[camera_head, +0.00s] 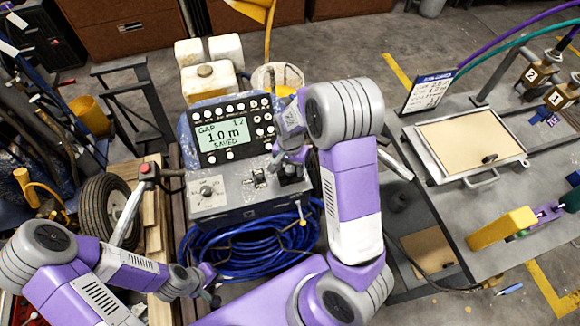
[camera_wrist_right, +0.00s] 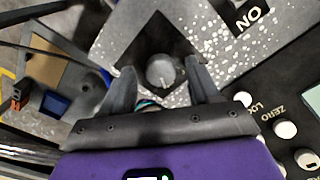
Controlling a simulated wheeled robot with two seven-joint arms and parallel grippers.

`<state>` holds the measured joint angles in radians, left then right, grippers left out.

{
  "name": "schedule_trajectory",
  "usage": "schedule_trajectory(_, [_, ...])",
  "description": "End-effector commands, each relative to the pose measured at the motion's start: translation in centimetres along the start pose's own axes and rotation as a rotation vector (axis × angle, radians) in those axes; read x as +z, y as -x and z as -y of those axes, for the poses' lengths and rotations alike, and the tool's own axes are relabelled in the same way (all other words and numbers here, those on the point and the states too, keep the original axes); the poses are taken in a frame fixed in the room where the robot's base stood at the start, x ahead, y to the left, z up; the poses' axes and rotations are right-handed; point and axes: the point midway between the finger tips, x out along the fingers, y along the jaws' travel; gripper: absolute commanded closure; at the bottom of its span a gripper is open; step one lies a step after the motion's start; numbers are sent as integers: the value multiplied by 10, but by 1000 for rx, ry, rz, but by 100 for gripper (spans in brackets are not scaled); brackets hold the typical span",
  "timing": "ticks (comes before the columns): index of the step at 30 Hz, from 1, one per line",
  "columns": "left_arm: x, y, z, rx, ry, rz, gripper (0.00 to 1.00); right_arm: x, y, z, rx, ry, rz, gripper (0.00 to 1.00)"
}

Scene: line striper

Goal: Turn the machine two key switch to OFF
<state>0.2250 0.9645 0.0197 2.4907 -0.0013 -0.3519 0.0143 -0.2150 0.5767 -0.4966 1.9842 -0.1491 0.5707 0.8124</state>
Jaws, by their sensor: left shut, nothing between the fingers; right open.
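The striper's grey control box (camera_head: 240,205) stands near the middle of the head view, below a black display unit (camera_head: 232,128). In the right wrist view, a round grey switch knob (camera_wrist_right: 160,70) sits on a dark seat in a speckled metal panel, with an "ON" label (camera_wrist_right: 250,15) at the upper right. My right gripper (camera_wrist_right: 162,88) is open, one finger on each side of the knob; I cannot tell whether they touch it. In the head view my right gripper (camera_head: 291,168) covers the knob at the box's right end. My left gripper (camera_head: 212,295) is shut and empty, low by the hose.
A dial (camera_head: 207,190) and a toggle (camera_head: 258,178) are on the box. The display reads "GAP 1.0 m SAVED". A coiled blue hose (camera_head: 245,250) lies below, a handlebar grip (camera_head: 148,170) is left, and a grey workbench (camera_head: 440,210) is right.

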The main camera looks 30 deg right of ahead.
Motion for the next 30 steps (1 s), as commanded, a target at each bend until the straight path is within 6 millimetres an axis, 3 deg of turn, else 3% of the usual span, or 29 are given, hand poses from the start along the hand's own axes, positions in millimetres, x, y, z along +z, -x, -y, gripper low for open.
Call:
schedule_trajectory(7, [0,0,0,0,0,0,100,0,0,0,0,1,0,42])
schedule_trajectory(18, [0,0,0,0,0,0,100,0,0,0,0,1,0,95])
schedule_trajectory(30, [0,3,-1,0,0,0,100,0,0,0,-1,96,1,95])
